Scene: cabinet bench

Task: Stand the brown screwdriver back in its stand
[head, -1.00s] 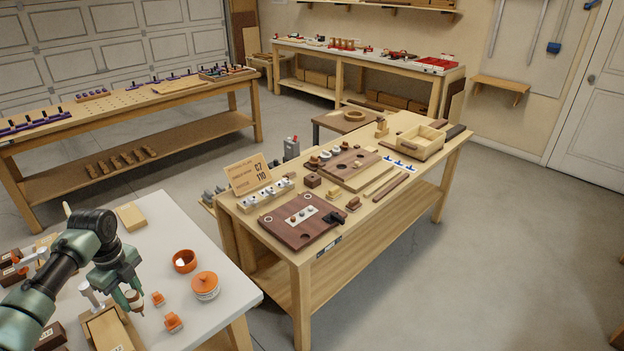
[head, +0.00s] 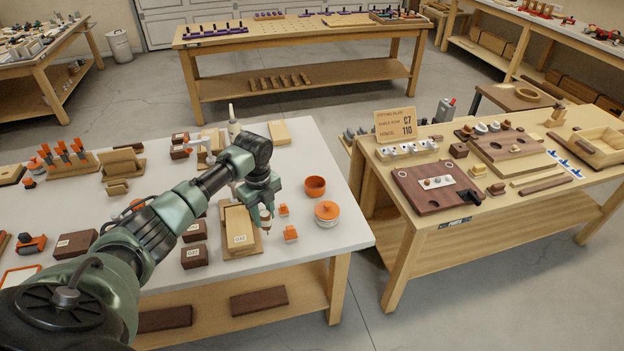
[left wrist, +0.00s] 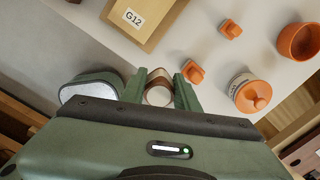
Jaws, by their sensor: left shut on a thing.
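My left gripper (head: 266,212) is shut on the brown screwdriver (head: 265,217), whose narrow end points down over the right part of the white table. In the left wrist view, the screwdriver (left wrist: 158,88) shows end-on as a brown and pale round handle between the fingers. A wooden stand (head: 72,166) with several orange-handled tools upright in it is at the far left of the white table; I cannot tell whether it is the brown screwdriver's stand. My right gripper is not in view.
A wooden box labelled G12 (head: 238,240) lies just left of the gripper. An orange bowl (head: 315,187), an orange-lidded jar (head: 327,213) and small orange pieces (head: 290,233) are to its right. Dark boxes (head: 194,256) and a wooden holder (head: 122,162) stand farther left. The table's front right is clear.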

